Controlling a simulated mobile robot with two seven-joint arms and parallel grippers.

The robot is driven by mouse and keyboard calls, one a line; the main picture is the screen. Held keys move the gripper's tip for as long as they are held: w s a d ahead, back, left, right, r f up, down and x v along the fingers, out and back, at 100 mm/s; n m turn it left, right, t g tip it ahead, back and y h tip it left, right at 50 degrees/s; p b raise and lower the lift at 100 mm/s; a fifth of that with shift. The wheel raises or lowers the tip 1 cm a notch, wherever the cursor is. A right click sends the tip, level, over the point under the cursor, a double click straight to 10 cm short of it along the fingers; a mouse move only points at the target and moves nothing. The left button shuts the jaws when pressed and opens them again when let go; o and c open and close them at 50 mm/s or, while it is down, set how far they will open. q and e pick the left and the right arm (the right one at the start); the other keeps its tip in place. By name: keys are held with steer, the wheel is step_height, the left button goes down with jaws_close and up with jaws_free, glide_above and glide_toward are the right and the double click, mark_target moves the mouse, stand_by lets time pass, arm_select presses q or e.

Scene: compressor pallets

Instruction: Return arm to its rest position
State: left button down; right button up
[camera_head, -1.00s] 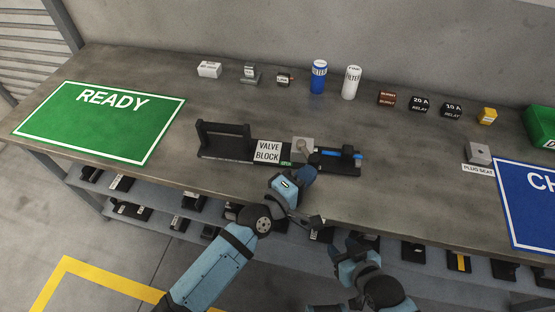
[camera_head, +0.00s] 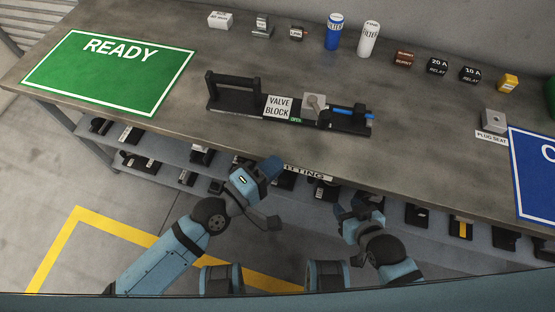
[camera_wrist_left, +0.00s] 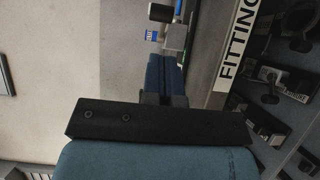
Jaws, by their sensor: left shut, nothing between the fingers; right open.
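My left gripper (camera_head: 270,167) is in front of the bench's front edge, below the valve block in the head view. It is shut and empty. In the left wrist view its blue fingers (camera_wrist_left: 165,75) lie together with nothing between them. My right gripper (camera_head: 352,212) is lower right, in front of the lower shelf, and open. The valve block (camera_head: 279,106) lies on the bench, a black base with a handle at the left, a grey block and a blue part at the right. Both grippers are apart from it.
The grey bench (camera_head: 190,150) carries a green READY mat (camera_head: 108,75), a blue mat (camera_head: 540,175) and a plug seat (camera_head: 493,121). Filters (camera_head: 368,39) and relays (camera_head: 437,66) stand along the back. A lower shelf holds several black parts. Floor in front is clear.

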steer(key=shift+w+r, duration=0.1)
stand_by(0.3)
arm_select(q)
steer(key=s+a+f+m+g+y, duration=0.1)
steer(key=s+a+f+m+y, duration=0.2)
steer(key=a+f+m+y, duration=0.5)
steer(key=s+a+f+m+y, duration=0.3)
steer(key=a+f, duration=0.2)
steer(key=a, duration=0.7)
step_height(320, 180, up, 13)
steer(key=p, duration=1.5)
steer(key=shift+s+f, duration=0.2)
steer(key=shift+s, duration=0.1)
arm_select(e)
step_height(320, 180, up, 13)
steer(key=s+d, duration=0.1)
steer(key=shift+n, duration=0.3)
arm_select(q)
steer(key=shift+a, duration=0.1)
arm_select(e)
steer(key=shift+w+a+r+t, duration=0.1)
steer(key=shift+r+t, duration=0.05)
steer(key=shift+t, duration=0.15)
